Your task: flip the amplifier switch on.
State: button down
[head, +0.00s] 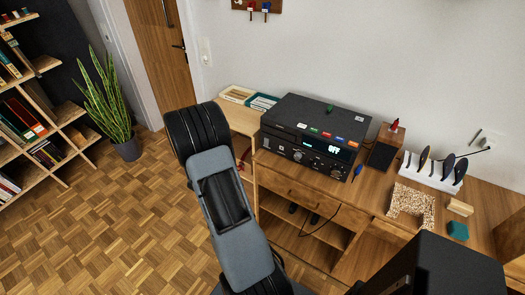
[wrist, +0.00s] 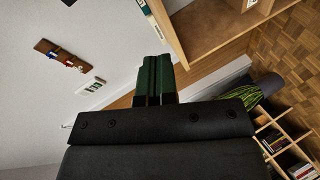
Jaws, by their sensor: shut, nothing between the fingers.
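The amplifier is a black box (head: 318,118) on the wooden desk in the head view. Its front face holds knobs and a small lit display (head: 334,150) that reads OFF. A row of coloured labels runs along its top front edge, and a small green piece (head: 329,107) is on top. Which part is the switch is too small to tell. My gripper (wrist: 155,62) shows in the wrist view with its dark green fingers shut together, nothing between them. It is not visible in the head view, where my arm is left of the amplifier. The amplifier is not recognisable in the wrist view.
On the desk (head: 376,193), right of the amplifier, are a wooden block with a red top (head: 390,134), a white rack (head: 430,172) and a speckled U-shaped piece (head: 411,203). Trays (head: 249,98) lie to its left. A potted plant (head: 108,105) and bookshelf (head: 40,130) stand far left.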

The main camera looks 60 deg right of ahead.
aim_at(265, 145)
jog(key=s+d+f+g+h, duration=0.2)
jog(key=s+d+g, duration=0.1)
jog(key=s, duration=0.3)
jog(key=shift+f+g, duration=0.4)
jog(key=shift+g, duration=0.1)
jog(key=d, duration=0.4)
jog(key=d+f+p, duration=0.1)
jog(key=d, duration=0.9)
jog(key=shift+f, duration=0.4)
jog(key=shift+w, duration=0.1)
